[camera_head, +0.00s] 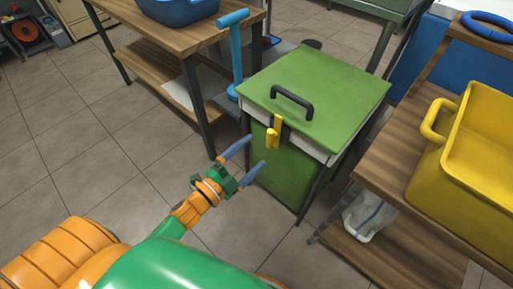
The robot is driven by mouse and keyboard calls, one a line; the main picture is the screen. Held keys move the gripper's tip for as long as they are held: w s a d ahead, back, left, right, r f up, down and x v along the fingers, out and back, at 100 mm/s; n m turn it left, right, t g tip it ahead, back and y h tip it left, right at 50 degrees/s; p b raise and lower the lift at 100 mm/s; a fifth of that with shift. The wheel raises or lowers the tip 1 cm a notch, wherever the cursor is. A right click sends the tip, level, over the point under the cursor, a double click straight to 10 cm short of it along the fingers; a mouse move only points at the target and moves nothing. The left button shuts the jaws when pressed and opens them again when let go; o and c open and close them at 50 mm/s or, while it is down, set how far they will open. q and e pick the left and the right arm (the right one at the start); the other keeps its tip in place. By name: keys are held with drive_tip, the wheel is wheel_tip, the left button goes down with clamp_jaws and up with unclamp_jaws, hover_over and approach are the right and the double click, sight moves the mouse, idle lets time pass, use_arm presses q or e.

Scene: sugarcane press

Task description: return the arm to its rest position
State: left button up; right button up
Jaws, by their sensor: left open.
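My left arm, orange and green, comes in from the lower left. Its left gripper (243,160) is open and empty, with two blue-grey fingers spread apart. The fingertips are near the front left side of a green box-shaped machine (289,187), below and left of its yellow latch (272,136). I cannot tell whether a fingertip touches the machine. The green lid (335,95) lies down on top and carries a black handle (292,101). My right gripper is not in view.
A wooden table with a blue tub (178,10) stands at the back left, and a blue T-shaped post (236,60) stands beside it. A wooden shelf unit with a yellow crate (470,150) stands at the right. Tiled floor (100,160) is open at the left.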

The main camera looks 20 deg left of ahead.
use_arm(q)
drive_tip(key=s+a+f+n+g+y+p, duration=0.25)
drive_tip(key=s+n+g+p, duration=0.2)
drive_tip(key=p, duration=0.55)
drive_tip(key=s+a+f+n+g+y+p, duration=0.2)
drive_tip(key=s+f+n+g+y+p, duration=0.15)
drive_tip(key=s+p, duration=0.4)
drive_tip(key=s+d+f+n+g+p, duration=0.1)
drive_tip(key=s+n+g+p, duration=0.4)
drive_tip(key=s, duration=1.4)
drive_tip(key=d+g+p, duration=0.1)
drive_tip(key=g+p, duration=0.2)
drive_tip(key=p, duration=0.2)
drive_tip(key=shift+s+f, duration=0.35)
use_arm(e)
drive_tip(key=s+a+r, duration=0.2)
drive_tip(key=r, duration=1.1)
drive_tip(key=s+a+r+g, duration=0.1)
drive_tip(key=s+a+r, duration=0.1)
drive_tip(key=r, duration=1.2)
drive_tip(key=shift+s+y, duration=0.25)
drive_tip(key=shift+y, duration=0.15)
